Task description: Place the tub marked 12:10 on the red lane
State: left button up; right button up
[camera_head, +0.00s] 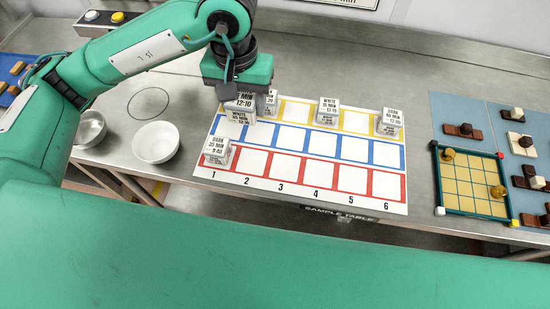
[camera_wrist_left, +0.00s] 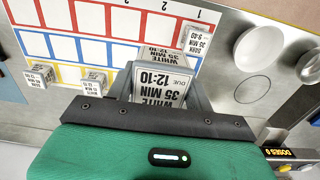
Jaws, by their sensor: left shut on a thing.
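My left gripper (camera_head: 241,92) is shut on the white tub marked 12:10 (camera_head: 238,115), over the left end of the lane sheet. The tub also shows in the left wrist view (camera_wrist_left: 160,86) between the fingers (camera_wrist_left: 158,80), its labels reading WHITE, 35 MIN, 12:10. I cannot tell whether it is clear of the sheet. The sheet has yellow, blue and red rows; the red lane (camera_head: 285,166) is the front one, numbered 1 to 6. A tub marked 9:40 (camera_head: 219,152) stands at red place 1; red places 2 to 6 look empty. My right gripper is not in view.
A tub (camera_head: 271,102) partly hidden by my gripper, one marked 12:15 (camera_head: 328,111) and one marked 12:00 (camera_head: 390,122) stand along the yellow row. Two bowls (camera_head: 157,143) (camera_head: 92,128) stand left of the sheet. A gridded tray (camera_head: 465,211) lies to the right.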

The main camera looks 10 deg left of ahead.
pick_arm(q)
jog(key=p, duration=0.5)
send_over(252, 162)
notch_tip(252, 162, down, 15)
jog(key=shift+f, duration=0.2)
notch_tip(252, 162, down, 4)
jog(key=shift+f+p, duration=0.1)
jog(key=shift+p, duration=0.3)
jog(key=shift+w+f+b, duration=0.1)
jog(key=shift+f+b, duration=0.15)
jog(key=shift+b, duration=0.05)
jog(key=o, duration=1)
jog(key=shift+r, duration=0.1)
jog(key=shift+r+p, duration=0.2)
jog(key=shift+p, duration=0.15)
jog(key=shift+r+b, duration=2.45)
jog(key=shift+r, duration=3.45)
